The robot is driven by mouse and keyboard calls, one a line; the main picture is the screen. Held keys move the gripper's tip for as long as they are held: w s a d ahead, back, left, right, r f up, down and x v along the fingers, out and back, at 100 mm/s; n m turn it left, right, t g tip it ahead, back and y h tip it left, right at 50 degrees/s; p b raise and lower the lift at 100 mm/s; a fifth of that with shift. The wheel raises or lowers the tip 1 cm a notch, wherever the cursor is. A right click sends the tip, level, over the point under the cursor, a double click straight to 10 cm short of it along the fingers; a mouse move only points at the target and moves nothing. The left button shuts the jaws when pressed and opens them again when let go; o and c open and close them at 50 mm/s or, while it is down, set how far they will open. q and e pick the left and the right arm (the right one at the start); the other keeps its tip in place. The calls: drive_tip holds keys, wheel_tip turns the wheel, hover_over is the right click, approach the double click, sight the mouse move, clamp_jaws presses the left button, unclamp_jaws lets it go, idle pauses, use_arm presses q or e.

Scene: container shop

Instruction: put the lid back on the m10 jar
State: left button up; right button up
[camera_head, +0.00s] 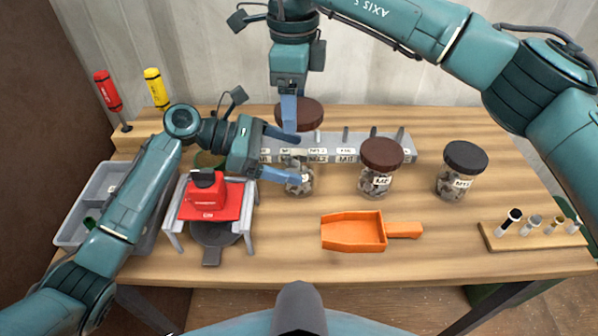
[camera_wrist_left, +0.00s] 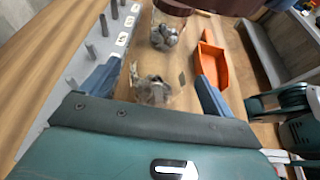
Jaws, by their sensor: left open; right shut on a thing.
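An open clear jar (camera_head: 305,186) with metal pieces stands on the table; its label is partly covered, so I cannot read it. My left gripper (camera_head: 304,158) is open, with one finger on either side of this jar. In the left wrist view the jar (camera_wrist_left: 152,92) sits between the spread blue fingers, with gaps beside it. My right gripper (camera_head: 290,112) points down and is shut on a dark brown lid (camera_head: 310,115), held above and apart from the jar. The left gripper's upper finger overlaps the view just below the lid.
A brown-lidded jar (camera_head: 381,157) and a black-lidded jar (camera_head: 463,165) stand to the right. An orange scoop (camera_head: 352,232) lies in front. A grey labelled rack (camera_head: 345,147) runs behind; a vial holder (camera_head: 530,240) is far right.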

use_arm(q)
drive_tip(key=shift+c, duration=0.6)
drive_tip(key=c, duration=1.4)
drive_tip(key=shift+o, duration=0.2)
use_arm(e)
drive_tip(key=shift+f, duration=2.5)
